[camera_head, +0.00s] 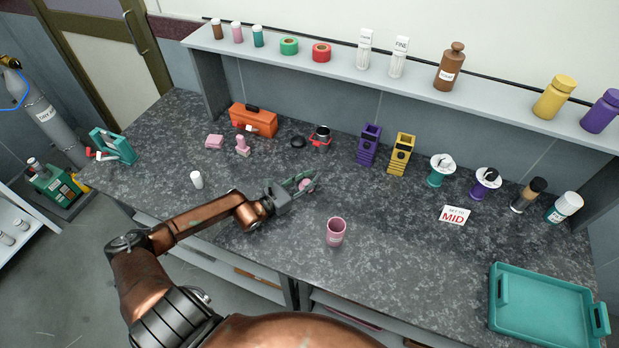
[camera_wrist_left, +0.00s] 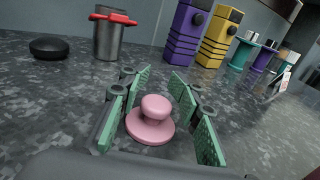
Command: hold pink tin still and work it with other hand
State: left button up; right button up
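The pink tin (camera_head: 336,232) stands upright on the counter near its front edge, with its open top showing. A pink knobbed lid (camera_wrist_left: 152,120) lies flat on the counter, knob up; it also shows in the head view (camera_head: 305,184). My left gripper (camera_head: 306,181) is low over the counter, behind and left of the tin. Its green-padded fingers (camera_wrist_left: 160,112) are spread on either side of the lid, with gaps visible between pads and knob. My right gripper is in neither view.
A teal tray (camera_head: 545,268) lies at the right. Purple (camera_head: 369,144) and yellow (camera_head: 401,153) holders, a grey can with a red band (camera_head: 320,138) and a black disc (camera_head: 298,142) stand behind. Counter around the tin is clear.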

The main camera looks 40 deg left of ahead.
pick_arm(q)
jog(key=shift+o, duration=1.2)
jog(key=shift+s+f, duration=0.25)
jog(key=shift+f, duration=0.6)
jog(key=shift+r+p, duration=0.45)
jog(key=shift+p, duration=0.1)
jog(key=shift+w+r+p, duration=0.15)
jog(key=shift+r+p, duration=0.2)
jog(key=shift+p, duration=0.1)
jog(key=v, duration=1.2)
jog(key=shift+w+r, duration=0.1)
jog(key=shift+r, duration=0.15)
